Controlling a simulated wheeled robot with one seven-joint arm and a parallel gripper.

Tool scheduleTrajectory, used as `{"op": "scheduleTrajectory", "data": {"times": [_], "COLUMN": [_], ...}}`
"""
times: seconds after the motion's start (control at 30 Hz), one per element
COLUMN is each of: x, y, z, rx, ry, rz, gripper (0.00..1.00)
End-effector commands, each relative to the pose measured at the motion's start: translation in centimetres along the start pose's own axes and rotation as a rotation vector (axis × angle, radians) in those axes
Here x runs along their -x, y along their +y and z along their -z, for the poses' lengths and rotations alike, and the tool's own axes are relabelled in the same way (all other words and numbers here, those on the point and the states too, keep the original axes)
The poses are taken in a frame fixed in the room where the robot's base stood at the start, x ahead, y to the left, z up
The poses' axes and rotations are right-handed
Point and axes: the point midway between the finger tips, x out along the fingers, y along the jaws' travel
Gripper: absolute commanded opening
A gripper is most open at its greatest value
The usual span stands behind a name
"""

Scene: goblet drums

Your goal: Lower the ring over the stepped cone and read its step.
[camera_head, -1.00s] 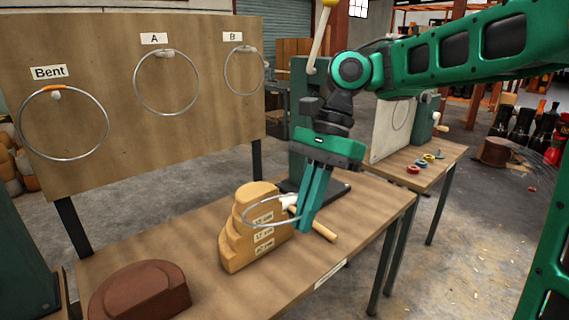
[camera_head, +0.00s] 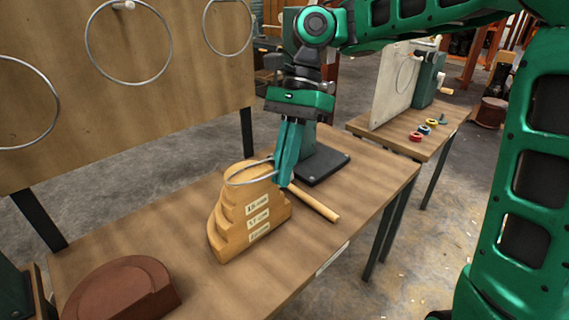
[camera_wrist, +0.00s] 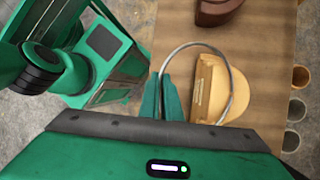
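The stepped cone (camera_head: 232,228), a pale wooden half-round block with labelled steps, stands upright on the workbench. The label writing is too small to read surely. My gripper (camera_head: 283,180) is beside its upper right side, with its fingers shut on a thin metal ring (camera_head: 228,183). The ring lies roughly level at the height of the cone's top. In the wrist view the ring (camera_wrist: 231,84) runs out from my fingers (camera_wrist: 165,102) and loops over the cone (camera_wrist: 208,92). I cannot tell whether ring and cone touch.
A reddish-brown rounded block (camera_head: 120,292) sits at the bench's near left. A wooden rod (camera_head: 318,205) lies right of the cone, before a dark base plate (camera_head: 318,166). A board with hanging rings (camera_head: 172,45) stands behind. A second table (camera_head: 395,132) is at right.

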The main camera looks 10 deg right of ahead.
Motion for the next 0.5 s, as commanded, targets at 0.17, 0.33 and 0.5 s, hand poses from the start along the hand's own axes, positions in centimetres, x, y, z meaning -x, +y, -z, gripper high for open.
{"op": "scheduleTrajectory", "data": {"times": [0.17, 0.33, 0.5], "x": [-0.6, -1.2, -1.8], "y": [-1.2, -2.3, -3.4], "z": [0.3, 0.7, 0.9], "rx": [-0.001, -0.001, -0.001], "ry": [-0.002, -0.001, -0.001], "rz": [0.000, 0.000, -0.001], "gripper": [0.00, 0.00, 0.00]}}
